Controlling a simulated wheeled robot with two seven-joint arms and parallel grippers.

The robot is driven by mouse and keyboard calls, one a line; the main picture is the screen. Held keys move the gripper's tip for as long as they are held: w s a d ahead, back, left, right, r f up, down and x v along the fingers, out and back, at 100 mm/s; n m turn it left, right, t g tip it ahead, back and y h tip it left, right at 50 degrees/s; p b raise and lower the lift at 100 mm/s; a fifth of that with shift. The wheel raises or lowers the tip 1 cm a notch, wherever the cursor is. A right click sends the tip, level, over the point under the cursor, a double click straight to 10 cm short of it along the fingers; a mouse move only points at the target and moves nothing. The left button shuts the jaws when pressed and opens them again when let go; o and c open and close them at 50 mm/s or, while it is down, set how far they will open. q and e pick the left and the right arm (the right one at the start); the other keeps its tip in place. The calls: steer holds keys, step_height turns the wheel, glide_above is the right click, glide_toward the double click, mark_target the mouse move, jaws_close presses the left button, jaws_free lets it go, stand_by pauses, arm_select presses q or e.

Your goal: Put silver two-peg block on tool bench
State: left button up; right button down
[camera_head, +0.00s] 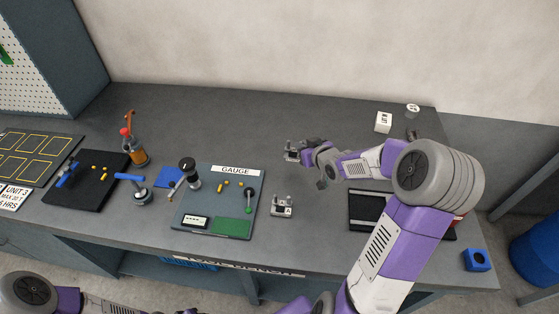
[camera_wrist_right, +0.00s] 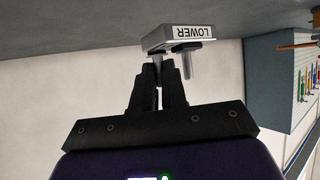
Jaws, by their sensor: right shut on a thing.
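My right gripper (camera_head: 303,153) is shut on one peg of a silver two-peg block (camera_head: 291,149) over the middle back of the grey tool bench (camera_head: 245,110). In the right wrist view the fingers (camera_wrist_right: 158,82) pinch one peg, and the other peg stands free beside them. The block (camera_wrist_right: 178,38) carries a white label reading LOWER, upside down in that view. I cannot tell whether the block touches the bench. A second silver block (camera_head: 283,207) rests on the bench nearer the front. My left arm shows at the lower left, but its gripper is out of view.
The GAUGE board (camera_head: 187,217) lies left of the second block. A black tray (camera_head: 366,222) is partly hidden under my right arm. A white block (camera_head: 383,122) stands at back right, a blue block (camera_head: 477,260) at front right. The bench behind the GAUGE board is clear.

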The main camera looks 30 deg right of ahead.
step_height(320, 180, down, 7)
steer(key=shift+w+b, duration=0.1)
steer(key=shift+b, duration=1)
steer(key=shift+f, duration=0.15)
steer(key=c, duration=1.2)
jaws_free()
steer(key=shift+o, duration=0.2)
steer(key=shift+r, duration=0.25)
steer(key=p+v, duration=0.4)
steer(key=v, duration=0.8)
steer(key=shift+a+f, duration=0.1)
